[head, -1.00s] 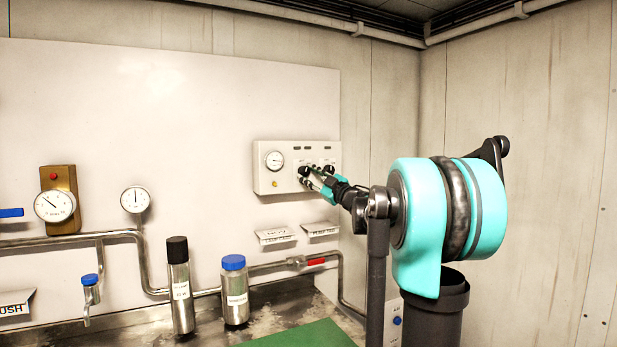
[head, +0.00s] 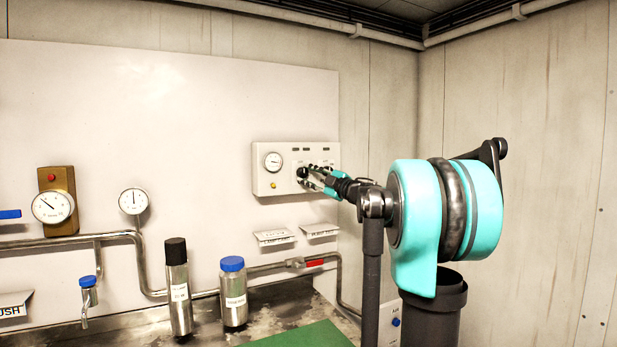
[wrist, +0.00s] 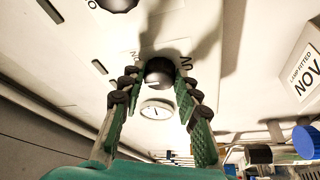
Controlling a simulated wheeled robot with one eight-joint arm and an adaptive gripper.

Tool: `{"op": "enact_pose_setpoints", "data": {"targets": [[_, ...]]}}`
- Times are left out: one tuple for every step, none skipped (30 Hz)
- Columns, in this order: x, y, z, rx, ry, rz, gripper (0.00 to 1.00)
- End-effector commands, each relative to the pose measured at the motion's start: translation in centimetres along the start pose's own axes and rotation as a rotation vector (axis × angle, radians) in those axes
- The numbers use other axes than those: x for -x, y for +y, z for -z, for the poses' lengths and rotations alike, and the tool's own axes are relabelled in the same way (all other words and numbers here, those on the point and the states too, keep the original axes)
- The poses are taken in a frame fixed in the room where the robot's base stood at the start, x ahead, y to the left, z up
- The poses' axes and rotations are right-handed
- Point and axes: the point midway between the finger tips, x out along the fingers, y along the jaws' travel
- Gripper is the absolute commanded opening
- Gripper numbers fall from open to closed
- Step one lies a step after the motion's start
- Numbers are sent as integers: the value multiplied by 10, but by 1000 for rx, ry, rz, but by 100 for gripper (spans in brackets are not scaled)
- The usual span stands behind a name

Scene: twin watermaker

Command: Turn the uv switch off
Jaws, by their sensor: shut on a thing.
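The UV switch is a round black knob (wrist: 159,71) with the letters UV beside it in the wrist view. It sits on a pale control panel (head: 262,182) on the wall. My gripper (wrist: 156,80) is shut on the knob, with one green padded finger on each side. In the head view my gripper (head: 308,176) is at the panel's lower middle, and its fingers partly hide the knob. The knob's exact pointer position is hard to read.
Another black knob (wrist: 118,3) is at the top of the wrist view. Bottles (head: 233,295) and pipes stand below, with label cards (head: 274,237) under the panel.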

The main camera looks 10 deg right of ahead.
Motion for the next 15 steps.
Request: {"op": "enact_pose_setpoints", "data": {"targets": [[0, -1, 0, 1, 1, 1, 3], [0, -1, 0, 1, 1, 1, 3], [0, -1, 0, 1, 1, 1, 3], [0, -1, 0, 1, 1, 1, 33], [0, -1, 0, 0, 1, 1, 36], [0, -1, 0, 0, 1, 1, 41], [0, -1, 0, 0, 1, 1, 45], [0, -1, 0, 0, 1, 1, 49], [0, 0, 0, 0, 1, 1, 53], [0, 0, 0, 0, 1, 1, 53], [0, 0, 0, 0, 1, 0, 53], [0, 0, 0, 0, 1, 0, 53], [0, 0, 0, 0, 1, 0, 53], [0, 0, 0, 0, 1, 0, 53], [0, 0, 0, 0, 1, 0, 53]]}}
